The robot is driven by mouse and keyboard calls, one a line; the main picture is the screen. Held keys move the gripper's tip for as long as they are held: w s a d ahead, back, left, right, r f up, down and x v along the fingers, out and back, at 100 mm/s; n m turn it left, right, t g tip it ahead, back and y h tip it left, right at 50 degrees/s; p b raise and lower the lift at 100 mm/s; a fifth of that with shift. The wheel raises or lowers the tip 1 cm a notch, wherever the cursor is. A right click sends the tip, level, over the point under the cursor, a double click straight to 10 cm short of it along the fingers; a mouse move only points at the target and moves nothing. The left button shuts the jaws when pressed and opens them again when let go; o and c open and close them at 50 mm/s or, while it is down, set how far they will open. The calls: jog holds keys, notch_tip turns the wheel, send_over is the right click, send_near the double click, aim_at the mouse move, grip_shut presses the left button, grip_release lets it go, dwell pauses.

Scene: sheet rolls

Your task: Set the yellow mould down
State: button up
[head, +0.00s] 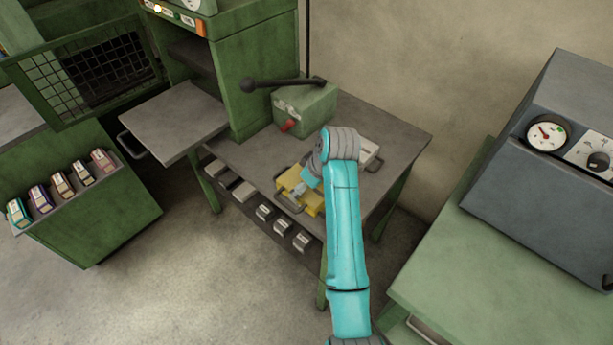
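The yellow mould (288,179) is at the front part of the grey bench top, in the middle of the head view. My turquoise arm reaches over the bench and partly hides the mould. My gripper (298,190) is at the mould, over its middle. The fingers are small and partly hidden, so I cannot tell whether they are closed on it. I also cannot tell whether the mould rests on the bench top or is slightly above it.
A green box with a long black lever (302,104) stands behind the mould. A grey tray-like piece (369,152) lies to the right, beside my wrist. Several small blocks sit on the shelf below. A grey machine with a gauge (546,134) stands on the green right-hand bench.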

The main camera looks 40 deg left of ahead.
jog(key=shift+f, duration=0.25)
jog(key=o, duration=1.5)
jog(key=shift+f, duration=0.25)
jog(key=shift+c, duration=0.2)
jog(key=shift+r, duration=0.15)
jog(key=v, duration=1.2)
